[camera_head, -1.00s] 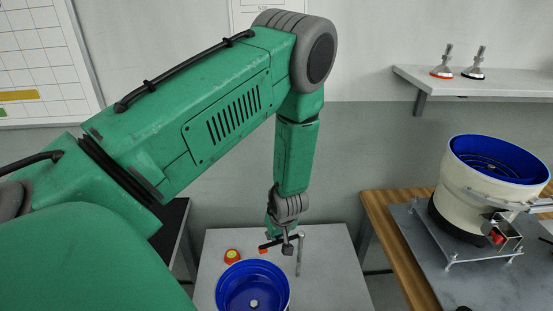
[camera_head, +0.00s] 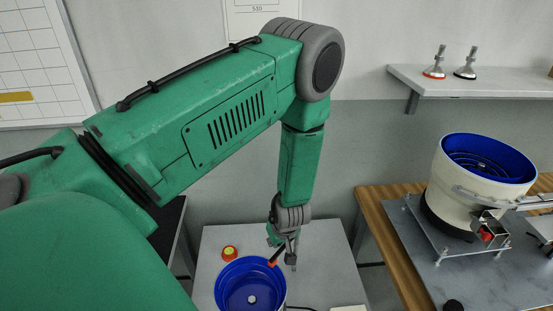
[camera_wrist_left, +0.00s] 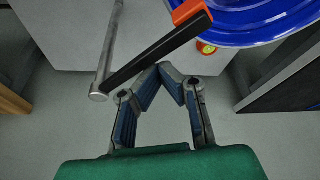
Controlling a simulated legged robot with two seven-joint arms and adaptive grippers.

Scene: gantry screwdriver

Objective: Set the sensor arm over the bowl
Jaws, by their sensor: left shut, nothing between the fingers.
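The blue bowl (camera_head: 232,291) stands on the light table in the head view; part of it shows in the wrist view (camera_wrist_left: 260,24). The sensor arm (camera_wrist_left: 155,50) is a black bar with an orange tip (camera_wrist_left: 190,12), joined to a grey metal post (camera_wrist_left: 108,60). The tip overlaps the bowl's rim in the wrist view and its far right rim in the head view (camera_head: 274,259). My left gripper (camera_wrist_left: 166,68) is shut and empty, with its fingertips close beside the black bar; whether they touch is unclear. It also shows in the head view (camera_head: 290,243), partly hiding the bar. My right gripper is out of view.
A cream feeder with a blue bowl (camera_head: 450,188) stands on a plate on the wooden bench (camera_head: 375,215) at right. A wall shelf (camera_head: 510,80) holds two small feet.

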